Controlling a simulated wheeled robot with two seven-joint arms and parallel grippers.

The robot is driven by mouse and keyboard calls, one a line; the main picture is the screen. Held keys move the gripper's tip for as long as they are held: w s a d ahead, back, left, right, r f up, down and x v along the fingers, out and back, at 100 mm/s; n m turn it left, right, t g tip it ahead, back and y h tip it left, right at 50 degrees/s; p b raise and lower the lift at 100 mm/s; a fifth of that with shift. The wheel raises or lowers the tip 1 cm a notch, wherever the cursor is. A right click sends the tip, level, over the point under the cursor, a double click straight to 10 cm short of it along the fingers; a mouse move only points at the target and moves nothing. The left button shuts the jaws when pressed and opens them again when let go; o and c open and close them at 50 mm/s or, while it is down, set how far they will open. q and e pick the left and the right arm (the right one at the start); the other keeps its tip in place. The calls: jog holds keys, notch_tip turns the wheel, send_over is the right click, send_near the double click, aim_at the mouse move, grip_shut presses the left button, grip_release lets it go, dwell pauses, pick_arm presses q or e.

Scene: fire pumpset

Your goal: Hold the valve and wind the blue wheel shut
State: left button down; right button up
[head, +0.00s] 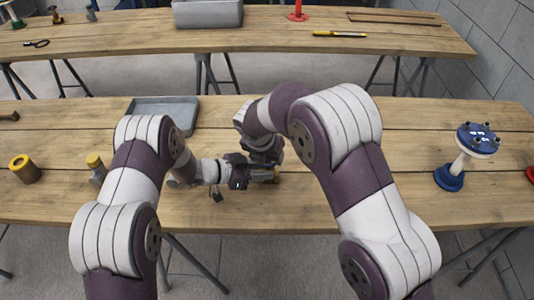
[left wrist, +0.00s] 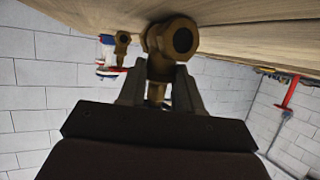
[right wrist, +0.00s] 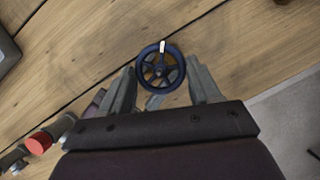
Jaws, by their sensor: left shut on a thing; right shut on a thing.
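The brass valve (left wrist: 172,42) is mostly hidden by my arms in the head view. In the left wrist view its body lies between the fingers of my left gripper (left wrist: 158,82), which is shut on it just by the table top. The blue wheel (right wrist: 148,78) shows in the right wrist view, with several spokes and a white mark on its rim at the top. My right gripper (right wrist: 161,82) has one finger on each side of the wheel and is shut on it. In the head view both grippers meet near the table's middle.
A grey tray (head: 165,103) lies behind my left arm. Yellow-topped fittings (head: 26,168) stand at the left. A blue flanged piece (head: 450,178) stands at the right, with a red thing (head: 531,175) at the edge. A second table (head: 270,45) stands behind.

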jog(key=shift+w+a+m+g+h, duration=0.15)
jog(key=shift+m+g+h, duration=0.25)
jog(key=shift+m, duration=1.05)
jog(key=shift+w+a+m+g+h, duration=0.15)
jog(key=shift+m+g+h, duration=0.25)
jog(key=shift+m, duration=1.05)
jog(key=shift+s, duration=0.1)
jog(key=o, duration=1.1)
jog(key=shift+c, duration=0.2)
